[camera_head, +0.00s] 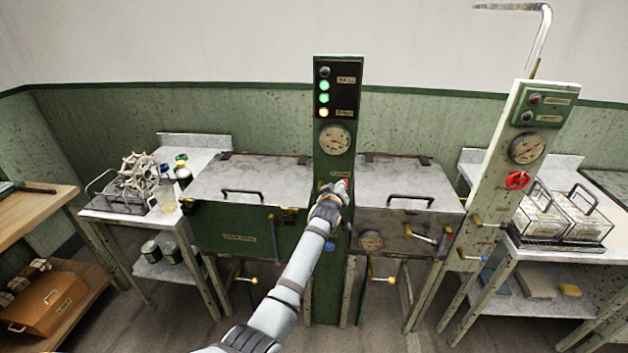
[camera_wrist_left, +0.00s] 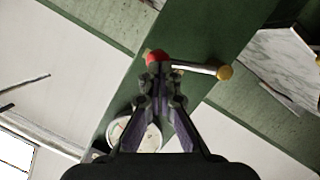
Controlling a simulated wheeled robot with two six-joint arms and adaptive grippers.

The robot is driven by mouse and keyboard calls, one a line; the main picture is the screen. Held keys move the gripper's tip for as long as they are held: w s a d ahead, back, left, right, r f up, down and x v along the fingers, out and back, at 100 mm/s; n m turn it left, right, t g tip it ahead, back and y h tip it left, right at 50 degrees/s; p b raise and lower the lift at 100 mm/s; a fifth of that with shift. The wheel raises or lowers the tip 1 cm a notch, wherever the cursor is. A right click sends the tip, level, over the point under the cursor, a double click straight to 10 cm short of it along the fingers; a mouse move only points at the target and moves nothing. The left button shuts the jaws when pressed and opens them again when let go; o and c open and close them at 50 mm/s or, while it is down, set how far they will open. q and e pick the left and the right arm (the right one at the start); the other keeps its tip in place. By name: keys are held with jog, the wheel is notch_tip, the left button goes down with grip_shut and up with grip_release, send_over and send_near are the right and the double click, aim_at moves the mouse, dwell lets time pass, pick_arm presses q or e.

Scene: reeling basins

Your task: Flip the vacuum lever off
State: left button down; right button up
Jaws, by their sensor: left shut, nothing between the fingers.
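A lever with a red ball (camera_wrist_left: 157,57) and a pale rod ending in a brass knob (camera_wrist_left: 224,72) is on the green column in the left wrist view. In the head view the column (camera_head: 332,235) stands between two basins, and a small red spot (camera_head: 343,184) shows at my fingertips. My left gripper (camera_head: 330,203) is in front of the column below the round gauge (camera_head: 335,139). In the wrist view its fingers (camera_wrist_left: 160,85) are together and empty, with the tips close to the red ball. I cannot tell whether they touch. The labels are too small to read.
Lidded metal basins stand left (camera_head: 240,185) and right (camera_head: 405,182) of the column. A pale post (camera_head: 483,190) with a red handwheel (camera_head: 517,180) rises at right. Side tables hold jars and glass trays (camera_head: 565,215). Brass-knobbed levers (camera_head: 383,280) stick out below the basins.

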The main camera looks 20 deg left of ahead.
pick_arm(q)
jog(key=shift+w+d+f+m+b, duration=0.1)
jog(key=shift+d+f+m+b, duration=0.25)
jog(key=shift+f+m+b, duration=0.4)
jog(key=shift+f, duration=0.2)
jog(key=shift+w+f+b, duration=0.15)
jog(key=shift+b, duration=0.15)
dwell(0.4)
